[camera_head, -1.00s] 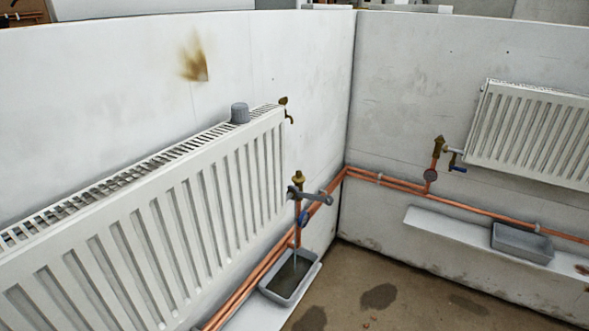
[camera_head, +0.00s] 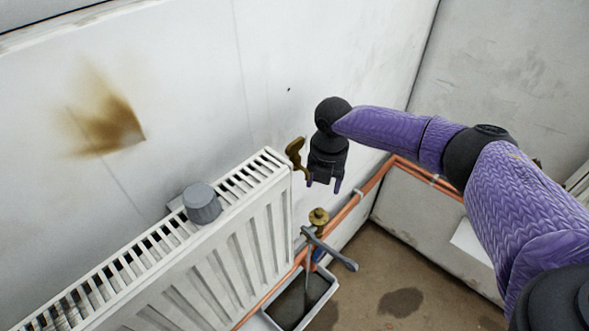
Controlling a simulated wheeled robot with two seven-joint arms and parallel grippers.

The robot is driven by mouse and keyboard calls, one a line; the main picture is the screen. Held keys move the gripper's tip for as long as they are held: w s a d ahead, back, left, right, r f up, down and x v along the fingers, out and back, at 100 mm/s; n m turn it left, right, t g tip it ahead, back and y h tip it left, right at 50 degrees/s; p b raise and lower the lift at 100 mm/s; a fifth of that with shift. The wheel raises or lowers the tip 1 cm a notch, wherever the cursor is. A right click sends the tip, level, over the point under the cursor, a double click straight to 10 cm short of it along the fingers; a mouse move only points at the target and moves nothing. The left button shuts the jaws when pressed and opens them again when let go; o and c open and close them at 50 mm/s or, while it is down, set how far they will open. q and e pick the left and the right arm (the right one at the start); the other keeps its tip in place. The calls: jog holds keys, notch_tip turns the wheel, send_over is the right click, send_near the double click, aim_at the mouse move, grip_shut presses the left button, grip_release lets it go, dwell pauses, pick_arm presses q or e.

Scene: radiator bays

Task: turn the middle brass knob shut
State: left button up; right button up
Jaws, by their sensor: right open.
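A brass knob (camera_head: 318,216) tops the valve on the pipe at the end of the near radiator. A grey wrench-like tool (camera_head: 338,254) sits across the valve just below the knob. My right gripper (camera_head: 322,183) points down above the knob, open and apart from it, with nothing visible between its fingers. A small brass tap (camera_head: 296,154) at the radiator's upper corner is close to the left of the gripper. My left gripper is out of view.
The white radiator (camera_head: 245,235) fills the lower left, with a grey cylinder (camera_head: 202,203) on top. A grey tray (camera_head: 287,305) with dark liquid stands below the valve. Copper pipes (camera_head: 372,186) run along the wall. A brown stain (camera_head: 112,122) marks the wall.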

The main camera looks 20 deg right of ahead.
aim_at(320, 211)
notch_tip(320, 211, down, 9)
jog(key=b, duration=0.3)
jog(key=shift+s+a+r, duration=0.1)
jog(key=shift+a, duration=0.05)
jog(key=shift+f, duration=0.2)
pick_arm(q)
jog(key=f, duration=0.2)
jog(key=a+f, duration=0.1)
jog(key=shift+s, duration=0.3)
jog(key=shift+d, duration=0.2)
pick_arm(e)
grip_shut()
